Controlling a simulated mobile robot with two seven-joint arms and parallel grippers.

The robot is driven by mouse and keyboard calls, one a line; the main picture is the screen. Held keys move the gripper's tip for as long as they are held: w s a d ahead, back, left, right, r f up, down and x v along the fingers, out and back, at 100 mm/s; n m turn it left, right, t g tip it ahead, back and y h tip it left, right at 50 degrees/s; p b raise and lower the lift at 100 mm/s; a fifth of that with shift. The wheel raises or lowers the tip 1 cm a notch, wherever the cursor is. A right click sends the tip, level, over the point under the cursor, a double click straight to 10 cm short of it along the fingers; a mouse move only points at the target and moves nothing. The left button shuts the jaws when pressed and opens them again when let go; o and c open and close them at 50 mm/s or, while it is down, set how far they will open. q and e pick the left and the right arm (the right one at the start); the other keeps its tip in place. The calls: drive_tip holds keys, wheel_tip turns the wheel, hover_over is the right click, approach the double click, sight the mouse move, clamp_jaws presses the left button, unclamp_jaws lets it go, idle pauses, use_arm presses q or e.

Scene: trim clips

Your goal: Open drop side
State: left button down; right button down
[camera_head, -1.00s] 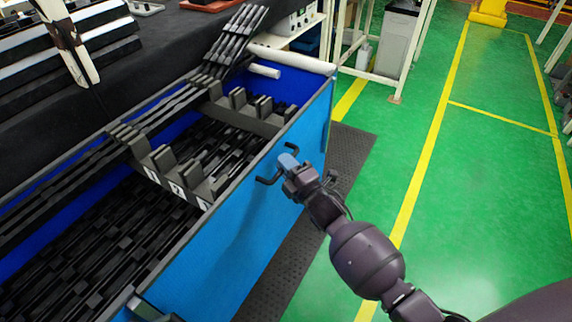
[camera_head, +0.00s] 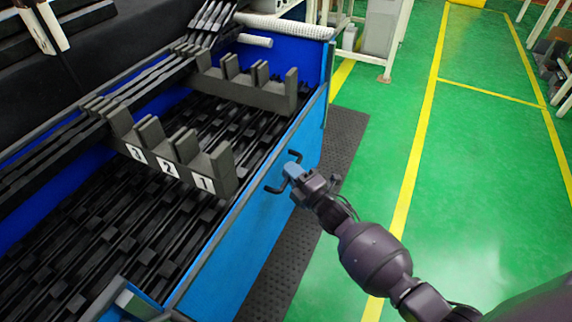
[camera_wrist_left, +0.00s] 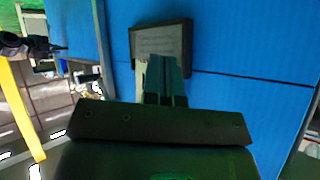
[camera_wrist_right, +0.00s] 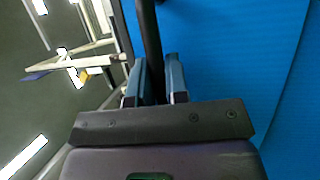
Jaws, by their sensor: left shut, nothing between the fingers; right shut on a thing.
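The blue drop side (camera_head: 255,225) forms the long outer wall of the bin in the head view. Its dark bar handle (camera_head: 272,189) stands out from its face. My right gripper (camera_head: 294,170) is at this handle from the outside. In the right wrist view the dark handle (camera_wrist_right: 150,40) runs between its two fingers, which are shut on it. My left gripper (camera_wrist_left: 161,75) shows in the left wrist view, shut and empty. Its tips are in front of a dark-framed latch plate (camera_wrist_left: 162,40) on a blue panel; contact cannot be told. The head view does not clearly show the left gripper.
A dark mat (camera_head: 340,150) lies on the floor along the drop side. Green floor (camera_head: 400,200) with yellow lines is open to the right. A white-framed rack (camera_head: 385,40) stands behind.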

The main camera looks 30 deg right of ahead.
use_arm(q)
drive_tip(key=shift+s+a+f+b, duration=0.1)
drive_tip(key=shift+a+f+b, duration=0.05)
drive_tip(key=shift+b, duration=0.25)
use_arm(e)
wheel_tip(320, 180, down, 2)
drive_tip(key=shift+f, duration=0.1)
drive_tip(key=c, duration=1.1)
unclamp_jaws()
use_arm(q)
drive_tip(key=shift+p, duration=0.95)
use_arm(e)
drive_tip(key=shift+r+v, duration=0.2)
drive_tip(key=shift+v, duration=5.2)
use_arm(q)
drive_tip(key=shift+r, duration=0.2)
use_arm(e)
drive_tip(key=shift+d, duration=0.1)
